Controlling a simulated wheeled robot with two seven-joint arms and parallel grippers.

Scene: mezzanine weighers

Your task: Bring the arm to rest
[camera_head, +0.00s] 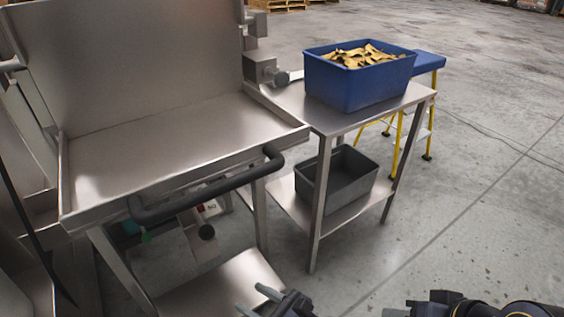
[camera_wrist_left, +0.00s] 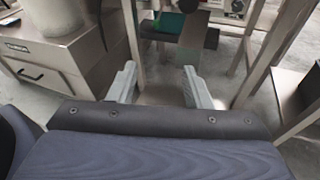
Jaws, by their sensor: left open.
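My left gripper (camera_head: 255,300) shows at the bottom edge of the head view, low in front of the steel weigher stand. In the left wrist view its two grey fingers (camera_wrist_left: 160,86) are spread apart with nothing between them. The gripper is open and empty. Most of the left arm is out of frame in the head view. Dark parts of my right arm (camera_head: 490,307) show at the bottom right corner. The opening of the right gripper cannot be made out there.
A steel tray stand (camera_head: 160,135) with a black bar handle (camera_head: 215,187) is at left. Right of it, a steel table (camera_head: 318,117) carries a blue bin (camera_head: 350,88) of yellowish pieces, with a grey bin (camera_head: 345,190) below. A blue-topped yellow step stool (camera_head: 428,62) stands behind. The right floor is clear.

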